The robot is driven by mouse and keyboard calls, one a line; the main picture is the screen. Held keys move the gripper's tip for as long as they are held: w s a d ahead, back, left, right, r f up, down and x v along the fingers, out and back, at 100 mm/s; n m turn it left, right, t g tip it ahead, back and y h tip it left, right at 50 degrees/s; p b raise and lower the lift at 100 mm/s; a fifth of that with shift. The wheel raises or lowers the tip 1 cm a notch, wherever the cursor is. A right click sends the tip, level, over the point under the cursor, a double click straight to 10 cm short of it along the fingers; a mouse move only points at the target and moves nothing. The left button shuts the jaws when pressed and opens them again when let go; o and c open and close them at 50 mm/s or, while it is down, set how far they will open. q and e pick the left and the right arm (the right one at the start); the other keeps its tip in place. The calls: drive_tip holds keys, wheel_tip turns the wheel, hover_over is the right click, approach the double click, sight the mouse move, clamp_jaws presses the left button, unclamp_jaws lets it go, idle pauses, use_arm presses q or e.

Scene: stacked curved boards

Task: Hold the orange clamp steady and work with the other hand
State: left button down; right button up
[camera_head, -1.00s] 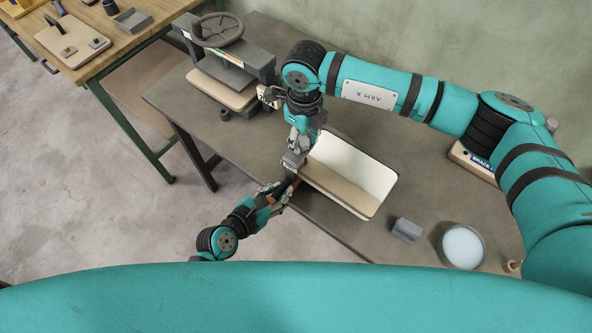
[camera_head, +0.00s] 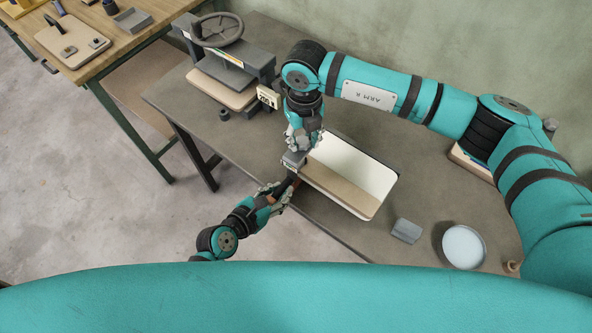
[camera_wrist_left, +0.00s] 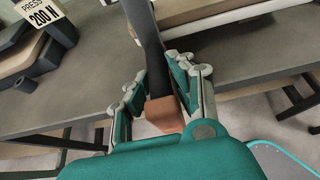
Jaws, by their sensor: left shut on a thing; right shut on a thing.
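The clamp shows as an orange-brown piece (camera_wrist_left: 164,112) with a dark bar (camera_wrist_left: 147,45) in the left wrist view. My left gripper (camera_head: 283,192) has its fingers shut around the orange-brown piece; in the head view it sits at the table's front edge, just below the boards' left end. Whether that block touches the clamp is unclear. The curved board stack (camera_head: 342,192), with a white upper face, lies on the grey table (camera_head: 240,160).
A press (camera_head: 228,65) with a handwheel stands at the back left, a "200 N" card (camera_head: 268,97) beside it. A grey block (camera_head: 406,230) and a round dish (camera_head: 463,246) lie to the right. A wooden bench (camera_head: 105,60) is at the upper left.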

drive_tip(key=shift+w+d, duration=0.1)
drive_tip(key=shift+w, duration=0.05)
drive_tip(key=shift+m, duration=1)
drive_tip(key=shift+r+m, duration=0.1)
drive_tip(key=shift+m, duration=0.8)
drive_tip(key=shift+m, duration=0.9)
drive_tip(key=shift+m, duration=1)
